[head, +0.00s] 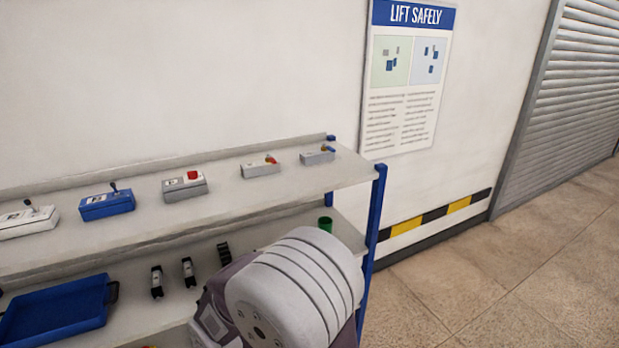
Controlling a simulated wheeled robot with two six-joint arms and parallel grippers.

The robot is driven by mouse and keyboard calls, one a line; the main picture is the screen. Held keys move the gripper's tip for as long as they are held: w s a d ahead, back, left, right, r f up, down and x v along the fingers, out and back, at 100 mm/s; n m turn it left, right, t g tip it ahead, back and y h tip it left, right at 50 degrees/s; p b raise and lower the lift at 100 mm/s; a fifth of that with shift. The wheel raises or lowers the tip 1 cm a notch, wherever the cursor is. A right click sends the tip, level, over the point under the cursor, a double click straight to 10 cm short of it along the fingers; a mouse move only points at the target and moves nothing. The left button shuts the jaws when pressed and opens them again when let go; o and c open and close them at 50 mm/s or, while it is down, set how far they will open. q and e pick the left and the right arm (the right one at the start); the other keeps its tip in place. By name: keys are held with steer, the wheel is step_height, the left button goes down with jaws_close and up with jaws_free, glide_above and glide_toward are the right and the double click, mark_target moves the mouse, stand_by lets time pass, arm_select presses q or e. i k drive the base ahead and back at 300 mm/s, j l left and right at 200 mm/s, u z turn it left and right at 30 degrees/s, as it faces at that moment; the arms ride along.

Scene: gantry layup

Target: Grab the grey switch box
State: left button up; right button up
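Several small control boxes stand in a row on the upper shelf in the head view. At the far left is a pale grey box with a black lever (28,220). Beside it is a blue box with a black lever (106,205). A grey box with a red button (184,188) is in the middle. To its right are a pale grey box with a small red and yellow part (261,170) and a grey box with a blue and yellow part (317,157). I cannot tell for certain which is the grey switch box. Neither gripper is in view.
The upper shelf (225,205) has bare room between the boxes. Below are a blue tray (100,322), small black-and-white items (156,282) and a green cup (325,224). A blue post (377,215) bounds the rack's right end. Open floor (490,280) lies to the right.

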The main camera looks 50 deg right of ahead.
mark_target(178, 188)
steer(key=z, duration=0.95)
steer(key=i+j, duration=0.15)
steer(key=j, duration=0.2)
steer(key=i+j, duration=0.15)
steer(key=j, duration=0.15)
